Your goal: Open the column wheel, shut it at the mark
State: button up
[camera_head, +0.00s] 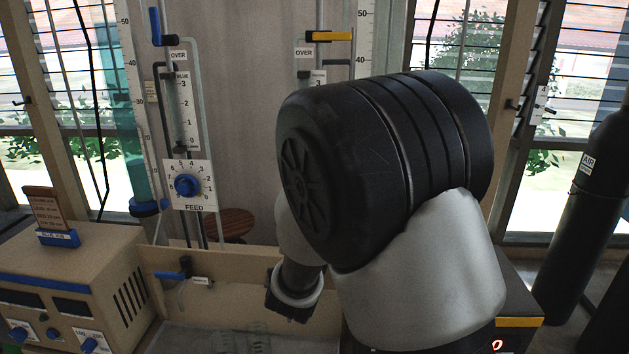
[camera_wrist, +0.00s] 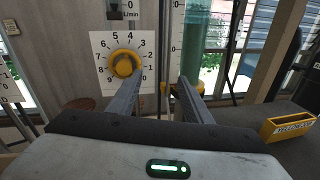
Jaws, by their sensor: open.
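In the wrist view, a yellow wheel (camera_wrist: 198,87) shows low on a glass column (camera_wrist: 195,45), partly hidden behind my right finger. My gripper (camera_wrist: 162,77) is open and empty, its fingers spread just short of it; I cannot tell if either touches. A yellow feed knob (camera_wrist: 124,64) sits on a numbered white plate left of the fingers. In the head view, my arm hides this column and my fingers. A blue wheel (camera_head: 150,207) stands at the foot of another column (camera_head: 150,130), teal inside, with a scale beside it.
A blue feed knob (camera_head: 187,185) and a blue-handled tap (camera_head: 170,275) are nearby. A control box (camera_head: 70,285) with a small card (camera_head: 45,205) stands at left. A yellow bin (camera_wrist: 288,128) and black air cylinder (camera_head: 585,200) stand at right.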

jog(key=a+n+y, duration=0.3)
jog(key=a, duration=0.3)
jog(key=w, duration=0.8)
jog(key=shift+w+d+f+t+p, duration=0.2)
jog(key=shift+w+d+t+p, duration=0.05)
jog(key=shift+w+t+p, duration=0.2)
